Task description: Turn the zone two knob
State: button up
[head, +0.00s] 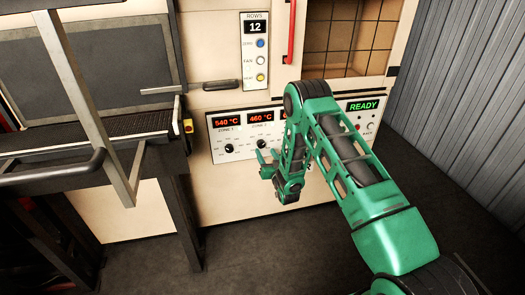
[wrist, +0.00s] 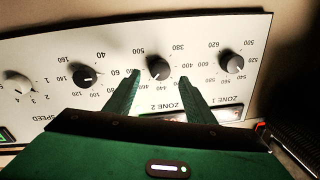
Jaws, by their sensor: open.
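The zone two knob (wrist: 158,70) is a round dark knob on the white control panel, shown upside down in the wrist view. Its dial has printed numbers around it and a light mark on its face. My gripper (wrist: 160,77) is open, with one green fingertip on each side of the knob and a gap to both; I cannot tell how close they are in depth. In the head view the knob (head: 261,143) sits just above my gripper (head: 266,158), below the red display reading 460 °C (head: 261,117).
The zone one knob (wrist: 231,64) is beside it, under a display reading 540 °C (head: 227,121). Another dark knob (wrist: 85,76) and the speed knob (wrist: 18,83) lie on the other side. A conveyor frame (head: 150,122) stands left; a READY display (head: 363,106) is right.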

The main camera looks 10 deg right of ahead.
aim_at(262, 146)
jog(key=shift+w+a, duration=0.15)
jog(key=shift+w, duration=2.05)
jog(key=c, duration=1)
